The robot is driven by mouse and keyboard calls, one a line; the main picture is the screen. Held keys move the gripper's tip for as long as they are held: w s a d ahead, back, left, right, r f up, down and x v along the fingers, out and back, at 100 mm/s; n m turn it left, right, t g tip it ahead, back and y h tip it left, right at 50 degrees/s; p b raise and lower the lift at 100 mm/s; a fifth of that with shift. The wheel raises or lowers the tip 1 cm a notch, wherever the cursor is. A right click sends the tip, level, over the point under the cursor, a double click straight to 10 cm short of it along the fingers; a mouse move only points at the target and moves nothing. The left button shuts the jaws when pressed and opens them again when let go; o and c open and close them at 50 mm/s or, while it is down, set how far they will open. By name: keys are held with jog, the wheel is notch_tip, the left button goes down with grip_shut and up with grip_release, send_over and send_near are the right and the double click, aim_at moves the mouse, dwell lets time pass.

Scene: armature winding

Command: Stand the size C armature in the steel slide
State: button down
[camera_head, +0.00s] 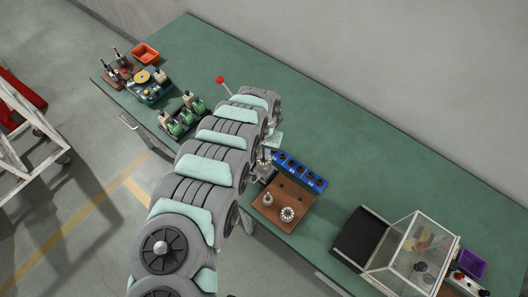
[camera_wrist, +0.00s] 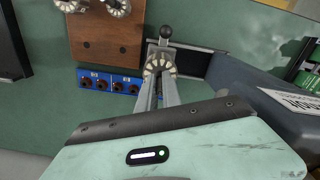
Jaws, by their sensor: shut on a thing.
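My gripper (camera_wrist: 160,80) is shut on an armature (camera_wrist: 159,67), a ringed grey and cream part between the fingertips. Its size marking cannot be read. A short grey shaft topped by a dark ball shows just beyond it. The steel slide (camera_wrist: 190,60), a dark channel with a pale metal edge, lies directly behind the armature in the wrist view. I cannot tell whether the armature touches it or is above it. In the head view my arm hides most of the slide, and the gripper (camera_head: 263,161) is small and partly covered.
A brown wooden board (camera_head: 273,221) with two armatures stands right of the gripper. A blue rack (camera_head: 316,184) with dark round holes lies beside it. A box with a warning label (camera_wrist: 291,101) is close on the right in the wrist view. A clear-walled case (camera_head: 408,252) stands farther right.

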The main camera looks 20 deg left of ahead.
jog(key=shift+f+b, duration=0.6)
jog(key=shift+f, duration=0.45)
jog(key=c, duration=1.5)
grip_release()
jog(key=shift+o, duration=0.2)
jog(key=shift+r+p, duration=2)
jog(key=shift+r, duration=0.3)
